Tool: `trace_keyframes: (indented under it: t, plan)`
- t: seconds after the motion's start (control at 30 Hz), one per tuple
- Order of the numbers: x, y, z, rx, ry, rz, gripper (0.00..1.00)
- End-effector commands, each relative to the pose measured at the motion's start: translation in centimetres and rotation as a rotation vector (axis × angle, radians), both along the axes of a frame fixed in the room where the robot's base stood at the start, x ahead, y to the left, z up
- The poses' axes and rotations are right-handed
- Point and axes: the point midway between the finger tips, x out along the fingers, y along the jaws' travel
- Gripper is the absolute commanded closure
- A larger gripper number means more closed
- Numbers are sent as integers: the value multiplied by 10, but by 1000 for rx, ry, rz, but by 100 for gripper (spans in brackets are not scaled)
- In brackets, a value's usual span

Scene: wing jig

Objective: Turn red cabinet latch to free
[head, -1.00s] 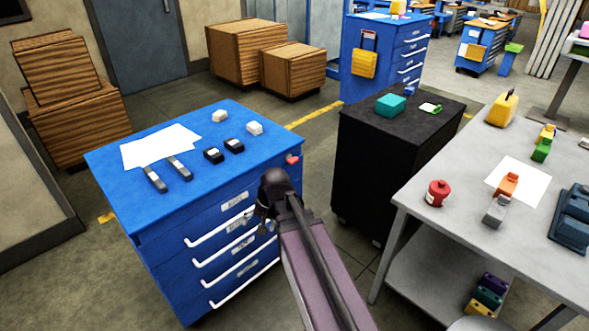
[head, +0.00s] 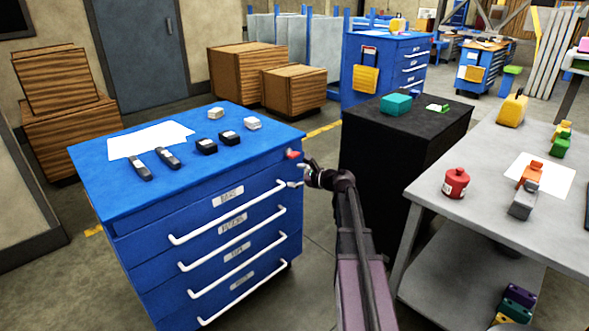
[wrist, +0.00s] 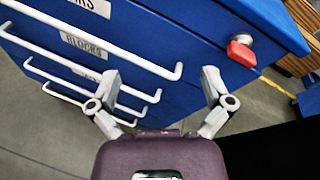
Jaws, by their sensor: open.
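The red latch (head: 293,155) sits at the upper right corner of the blue cabinet's (head: 215,195) drawer front. In the wrist view the latch (wrist: 241,53) is a red lever on a round metal base, up and to the right of the fingers. My gripper (head: 300,177) is just right of and a little below the latch in the head view. In the wrist view my gripper (wrist: 160,85) has its fingers spread wide, with nothing between them. It appears apart from the latch.
White drawer handles (head: 230,213) stick out of the cabinet front near my left finger. A black cabinet (head: 375,160) stands close on the right. A grey table (head: 425,190) with a red canister (head: 456,183) is further right.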

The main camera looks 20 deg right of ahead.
Motion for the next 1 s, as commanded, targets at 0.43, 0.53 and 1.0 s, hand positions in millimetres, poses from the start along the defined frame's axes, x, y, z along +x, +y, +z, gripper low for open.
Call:
trace_keyframes:
  t: [0.43,0.53,1.0]
  plan:
    - [19,-108,-13,462,-29,-238,0]
    - [19,-111,-11,480,-29,-244,0]
    - [23,-111,-11,478,-29,-244,0]
